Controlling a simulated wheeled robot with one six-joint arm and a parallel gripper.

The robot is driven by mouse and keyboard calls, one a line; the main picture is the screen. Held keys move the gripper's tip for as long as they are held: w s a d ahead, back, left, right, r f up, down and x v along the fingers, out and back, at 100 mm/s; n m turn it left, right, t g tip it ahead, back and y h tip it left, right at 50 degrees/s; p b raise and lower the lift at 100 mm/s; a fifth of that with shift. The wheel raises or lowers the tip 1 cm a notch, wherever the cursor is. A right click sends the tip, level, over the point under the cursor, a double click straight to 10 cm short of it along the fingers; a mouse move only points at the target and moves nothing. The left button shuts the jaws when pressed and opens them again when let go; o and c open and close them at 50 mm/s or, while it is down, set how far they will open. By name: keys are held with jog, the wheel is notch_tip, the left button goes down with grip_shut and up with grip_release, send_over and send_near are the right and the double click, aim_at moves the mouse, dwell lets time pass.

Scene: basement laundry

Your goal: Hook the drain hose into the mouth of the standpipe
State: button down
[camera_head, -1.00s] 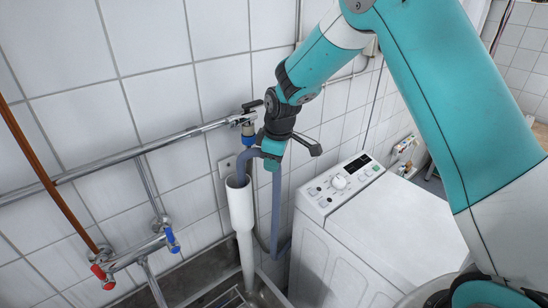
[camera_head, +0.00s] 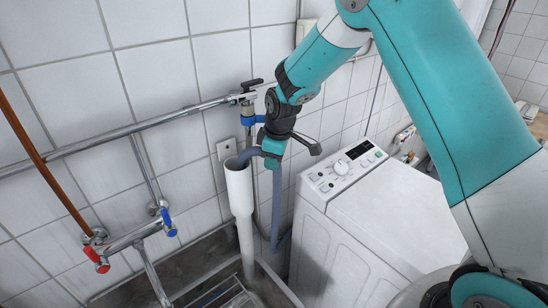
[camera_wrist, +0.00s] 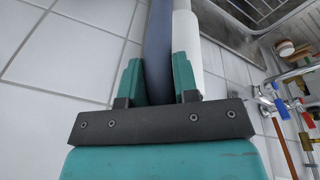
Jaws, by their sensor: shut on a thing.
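The white standpipe (camera_head: 243,205) stands upright over the sink, its open mouth at the top. The blue-grey drain hose (camera_head: 277,205) rises beside it on the right and bends over toward the mouth. The short end of the hose passes down into the mouth; its tip is hidden inside. My gripper (camera_head: 272,159) is shut on the hose at the bend, just right of the rim and close to its height. In the wrist view the hose (camera_wrist: 158,45) lies between my two fingers (camera_wrist: 158,85), with the standpipe (camera_wrist: 187,45) right beside it.
A chrome pipe with a tap (camera_head: 248,95) runs along the tiled wall behind my gripper. Red and blue taps (camera_head: 130,240) are at left over the metal sink (camera_head: 175,268). A white washing machine (camera_head: 385,215) stands close at right.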

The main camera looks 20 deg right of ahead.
jog(key=c, duration=0.8)
grip_release()
jog(key=s+d+r+b, duration=0.1)
jog(key=s+r+b, duration=0.25)
jog(key=r, duration=1.35)
jog(key=s+a+f+m+y, duration=0.1)
jog(key=s+a, duration=0.2)
jog(key=s, duration=0.7)
jog(key=s+a+f+m+g+y, duration=0.1)
jog(key=s+a, duration=0.1)
jog(key=s, duration=0.8)
jog(key=s+a+f+m+g+y, duration=0.1)
jog(key=s+a+m, duration=0.1)
jog(key=s, duration=0.8)
jog(key=shift+a+f+b, duration=0.1)
jog(key=shift+a+b, duration=0.2)
jog(key=shift+a, duration=0.55)
jog(key=shift+w, duration=0.1)
